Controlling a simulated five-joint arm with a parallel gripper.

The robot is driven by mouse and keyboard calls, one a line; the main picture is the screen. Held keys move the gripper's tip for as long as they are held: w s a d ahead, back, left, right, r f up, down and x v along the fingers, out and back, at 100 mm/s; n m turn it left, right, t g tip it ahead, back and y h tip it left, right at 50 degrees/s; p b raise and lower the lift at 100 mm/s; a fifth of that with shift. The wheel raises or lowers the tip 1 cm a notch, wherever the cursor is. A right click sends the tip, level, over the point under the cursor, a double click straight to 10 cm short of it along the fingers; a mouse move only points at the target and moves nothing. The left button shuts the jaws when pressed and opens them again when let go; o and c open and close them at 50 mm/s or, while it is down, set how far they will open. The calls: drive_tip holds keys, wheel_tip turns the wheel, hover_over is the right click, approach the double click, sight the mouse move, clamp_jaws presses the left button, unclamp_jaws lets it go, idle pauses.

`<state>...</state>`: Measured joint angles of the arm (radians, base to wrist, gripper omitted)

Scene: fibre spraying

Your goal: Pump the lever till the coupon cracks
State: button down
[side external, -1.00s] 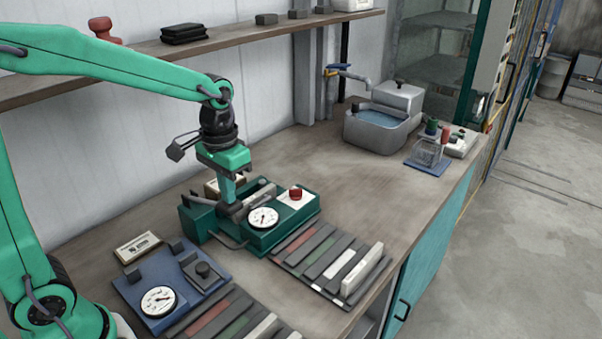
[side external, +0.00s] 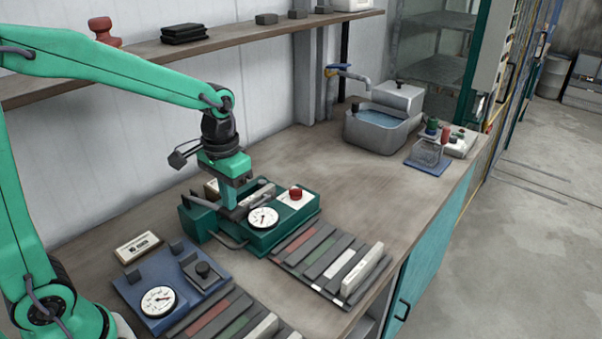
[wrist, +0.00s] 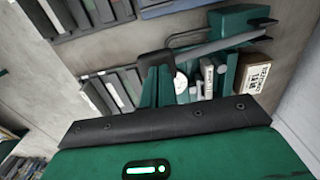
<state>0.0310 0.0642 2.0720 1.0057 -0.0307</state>
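The green tester (side external: 277,232) stands on the bench below my gripper, with a white dial gauge (side external: 263,217) and a red knob (side external: 295,193) on top. The lever (wrist: 225,43) is a long grey bar with a dark grip, seen in the wrist view. My gripper (wrist: 156,72) points down at the grip end. Its two teal fingers are close together, with their tips against the dark grip, which crosses them rather than sitting between them. My gripper also shows in the side view (side external: 232,207). I cannot make out the coupon or a crack; the gauge reading is too small.
Strips lie on a rack (side external: 325,268) in front of the tester. A blue plate (side external: 180,290) with another gauge lies at front left. A water basin (side external: 380,130) and a wire cage (side external: 428,152) stand further back.

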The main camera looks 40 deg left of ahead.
sight(231, 213)
drive_tip(key=shift+f, duration=2.35)
drive_tip(key=shift+r, duration=3.3)
drive_tip(key=shift+f, duration=3.35)
drive_tip(key=shift+r, duration=3.35)
drive_tip(key=shift+f, duration=0.15)
